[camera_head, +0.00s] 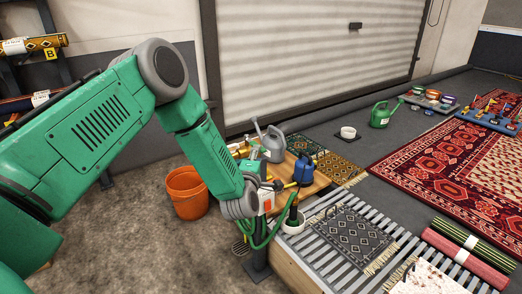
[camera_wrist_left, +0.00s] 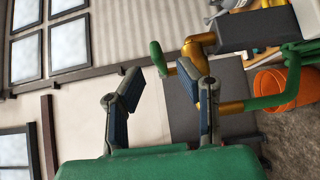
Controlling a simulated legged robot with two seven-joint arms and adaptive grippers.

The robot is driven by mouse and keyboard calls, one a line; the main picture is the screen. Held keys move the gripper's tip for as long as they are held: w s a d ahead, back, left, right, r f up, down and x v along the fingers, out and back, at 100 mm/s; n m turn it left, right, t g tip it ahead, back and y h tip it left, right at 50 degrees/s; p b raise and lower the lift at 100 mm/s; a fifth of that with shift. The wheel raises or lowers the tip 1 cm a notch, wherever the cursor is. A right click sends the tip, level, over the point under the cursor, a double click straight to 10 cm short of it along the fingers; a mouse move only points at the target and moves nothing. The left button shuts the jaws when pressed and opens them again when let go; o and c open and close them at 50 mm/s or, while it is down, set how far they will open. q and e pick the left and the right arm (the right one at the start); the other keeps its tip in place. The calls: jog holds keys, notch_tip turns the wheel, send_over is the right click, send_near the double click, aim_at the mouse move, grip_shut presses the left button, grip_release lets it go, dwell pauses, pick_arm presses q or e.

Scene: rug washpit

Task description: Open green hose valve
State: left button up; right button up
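My left gripper (camera_head: 264,188) is at the hose post beside the work table, mostly hidden behind my arm in the head view. In the left wrist view my left gripper (camera_wrist_left: 161,85) is open, its two fingers apart. A green valve handle (camera_wrist_left: 157,58) shows just beyond the fingertips, in line with the gap between them. Brass pipework (camera_wrist_left: 237,107) runs behind the right finger. I cannot tell whether a finger touches it. A green hose (camera_head: 265,235) loops down around the dark post in the head view; it also shows in the wrist view (camera_wrist_left: 292,80). My right gripper is not in view.
An orange bucket (camera_head: 186,192) stands left of the post. A grey watering can (camera_head: 273,144) and a blue container (camera_head: 304,169) are on the wooden table. A slatted rack (camera_head: 318,256) bears a small rug (camera_head: 352,236). Bare floor lies at the lower left.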

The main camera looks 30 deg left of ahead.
aim_at(254, 143)
pick_arm(q)
jog(key=x, duration=0.4)
jog(key=shift+a+b, duration=0.2)
jog(key=shift+b, duration=0.1)
jog(key=shift+w+a+f, duration=0.1)
jog(key=shift+w+a, duration=0.3)
jog(key=shift+w, duration=0.15)
jog(key=shift+d, duration=0.15)
grip_shut()
